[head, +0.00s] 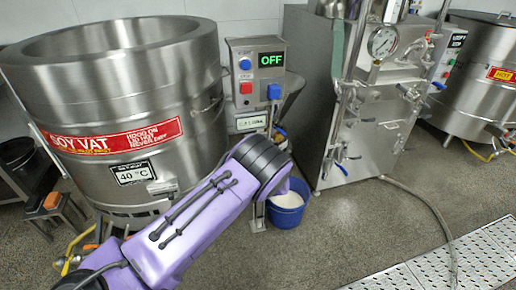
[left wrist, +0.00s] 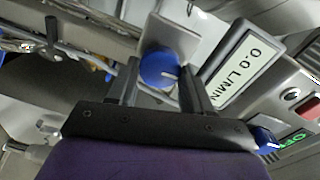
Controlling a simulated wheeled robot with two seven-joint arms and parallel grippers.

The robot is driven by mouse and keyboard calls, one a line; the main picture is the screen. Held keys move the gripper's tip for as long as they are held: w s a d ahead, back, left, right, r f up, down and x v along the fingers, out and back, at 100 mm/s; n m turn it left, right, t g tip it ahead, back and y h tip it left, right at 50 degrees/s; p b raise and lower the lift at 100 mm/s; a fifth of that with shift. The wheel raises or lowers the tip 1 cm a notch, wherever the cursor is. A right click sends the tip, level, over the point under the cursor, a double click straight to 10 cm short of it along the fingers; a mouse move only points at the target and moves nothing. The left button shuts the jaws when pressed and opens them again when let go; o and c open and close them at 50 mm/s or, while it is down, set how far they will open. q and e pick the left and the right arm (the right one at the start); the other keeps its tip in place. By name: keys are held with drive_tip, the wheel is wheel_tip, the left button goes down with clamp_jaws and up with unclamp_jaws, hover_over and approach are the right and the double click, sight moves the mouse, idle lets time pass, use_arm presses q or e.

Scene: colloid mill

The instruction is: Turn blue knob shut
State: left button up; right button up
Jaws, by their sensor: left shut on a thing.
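The blue knob (left wrist: 158,70) has a pale pointer line and sits in front of a light plate in the left wrist view. My left gripper (left wrist: 160,78) has a dark finger on either side of it and is shut on it. In the head view my purple left arm reaches in from the lower left, and its wrist hides the fingers. A small blue part (head: 281,133) shows just beyond the wrist. A display (left wrist: 248,66) reading 0.0 L/MIN is beside the knob; it also shows in the head view (head: 250,122). My right gripper is not in view.
The control box (head: 257,62) shows a green OFF, with a red button and blue controls. The steel soy vat (head: 120,95) stands at the left, and a steel machine (head: 345,110) at the right. A blue bucket (head: 284,215) with white contents is below the wrist.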

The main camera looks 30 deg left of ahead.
use_arm(q)
drive_tip(key=shift+d+f+m, duration=0.15)
drive_tip(key=shift+m, duration=0.35)
drive_tip(key=o, duration=1)
drive_tip(key=shift+o, duration=0.2)
drive_tip(key=p+v, duration=0.1)
drive_tip(key=v, duration=0.9)
drive_tip(key=shift+s, duration=0.2)
drive_tip(key=shift+d, duration=0.1)
